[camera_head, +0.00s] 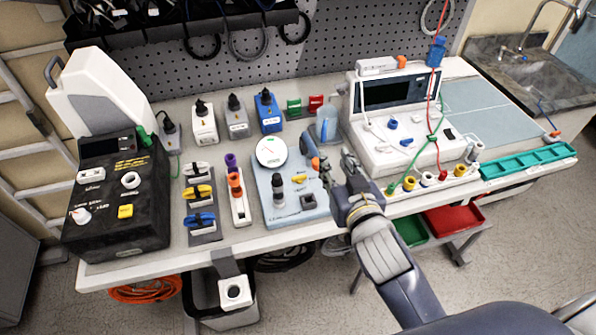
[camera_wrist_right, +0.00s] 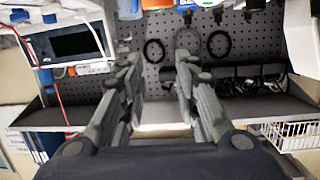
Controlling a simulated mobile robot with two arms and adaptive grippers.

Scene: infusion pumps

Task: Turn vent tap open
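I cannot tell for sure which part is the vent tap. A yellow lever (camera_head: 299,179) sits on the pale blue unit (camera_head: 262,205) at mid-table, below a round white dial (camera_head: 271,151). A blue piece with an orange end (camera_head: 309,150) stands at that unit's right edge. My right gripper (camera_head: 333,170) is just right of this piece, above the table's front part. Its fingers are spread with nothing between them, as the right wrist view (camera_wrist_right: 158,75) also shows. Contact with the orange end is unclear. My left gripper is not in view.
A white monitor unit (camera_head: 404,150) with cables stands right of my gripper. A clear bottle (camera_head: 327,124) is behind it. A black control box (camera_head: 118,205) and several small switch blocks are on the left. A teal tray (camera_head: 528,160) lies at the right edge. A bin stands below.

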